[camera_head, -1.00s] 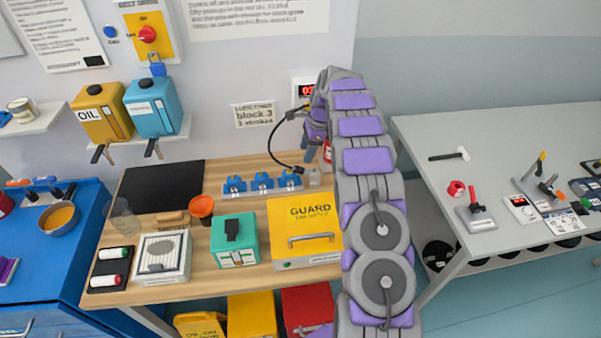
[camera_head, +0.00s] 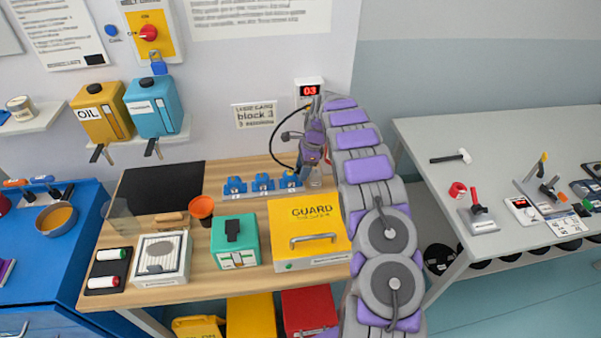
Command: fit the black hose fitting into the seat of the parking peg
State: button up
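The black hose (camera_head: 273,139) starts near the wall below the red display and loops left and down to the bench. Its lower end, with the black fitting, runs behind my gripper (camera_head: 307,172), so the fitting is mostly hidden. My gripper points down at the back right of the wooden bench. Its fingertips are too small and covered to show whether they are open or hold the fitting. A small pale grey block (camera_head: 316,181), possibly the parking peg's base, shows just right of the fingertips. Its seat is not visible.
Three blue clamps (camera_head: 262,183) stand in a row left of my gripper. The yellow guard box (camera_head: 306,228) lies in front of it, and a teal box (camera_head: 234,241) stands further left. The red display (camera_head: 309,90) reads 03 on the wall behind.

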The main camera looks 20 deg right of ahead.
jog(key=shift+d+f, duration=0.1)
jog(key=shift+d, duration=0.4)
jog(key=c, duration=0.6)
jog(key=shift+a, duration=0.15)
jog(key=c, duration=0.4)
jog(key=shift+a, duration=0.1)
grip_shut()
